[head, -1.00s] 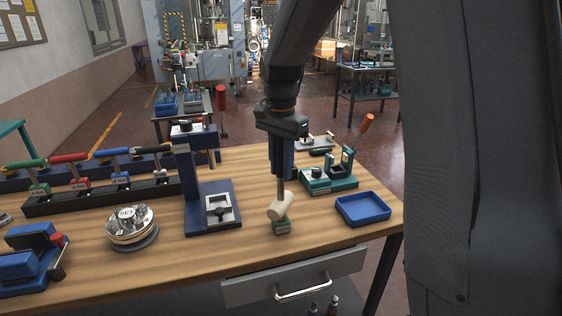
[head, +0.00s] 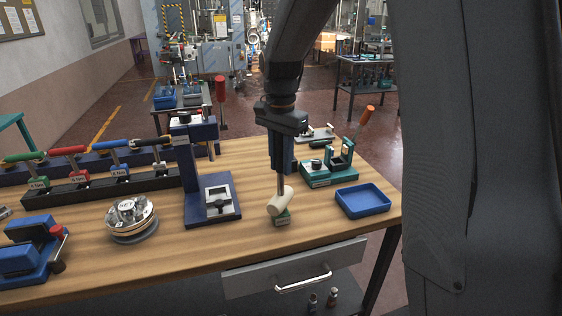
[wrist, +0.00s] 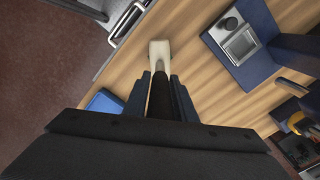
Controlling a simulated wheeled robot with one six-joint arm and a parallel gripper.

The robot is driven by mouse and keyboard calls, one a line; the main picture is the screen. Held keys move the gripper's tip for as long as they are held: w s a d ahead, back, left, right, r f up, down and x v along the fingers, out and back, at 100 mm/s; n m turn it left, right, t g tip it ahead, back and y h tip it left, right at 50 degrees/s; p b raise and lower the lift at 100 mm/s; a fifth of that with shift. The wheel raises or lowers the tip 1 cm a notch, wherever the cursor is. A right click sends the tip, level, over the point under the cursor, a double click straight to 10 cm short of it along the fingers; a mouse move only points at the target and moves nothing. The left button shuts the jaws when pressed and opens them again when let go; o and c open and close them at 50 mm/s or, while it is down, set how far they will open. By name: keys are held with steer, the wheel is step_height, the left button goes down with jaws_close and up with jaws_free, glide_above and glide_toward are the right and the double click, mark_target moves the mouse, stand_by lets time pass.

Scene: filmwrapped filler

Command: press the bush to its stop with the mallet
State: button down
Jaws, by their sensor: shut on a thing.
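My gripper (head: 281,170) is shut on the mallet's handle and points down over the front of the bench. The mallet's cream head (head: 281,202) hangs below it, tilted, its right end higher; the wrist view shows the head (wrist: 159,52) beyond the two dark fingers (wrist: 158,98). A small green block (head: 283,217) stands on the bench directly under the head. The head covers its top, so I cannot tell whether they touch or whether the bush is there. The wrist view does not show the block.
A dark blue press (head: 190,165) with a pale plate stands to the left, beside a round silver dial (head: 131,219). A blue tray (head: 362,201) lies to the right, with a teal fixture (head: 317,178) behind it. Bare wood surrounds the block; the bench's front edge is close.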

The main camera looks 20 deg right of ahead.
mark_target(281, 150)
steer(key=shift+s+f, duration=0.1)
steer(key=shift+f, duration=0.8)
stand_by(2.0)
steer(key=shift+r, duration=0.1)
steer(key=shift+r+p, duration=1.8)
steer(key=shift+r, duration=0.75)
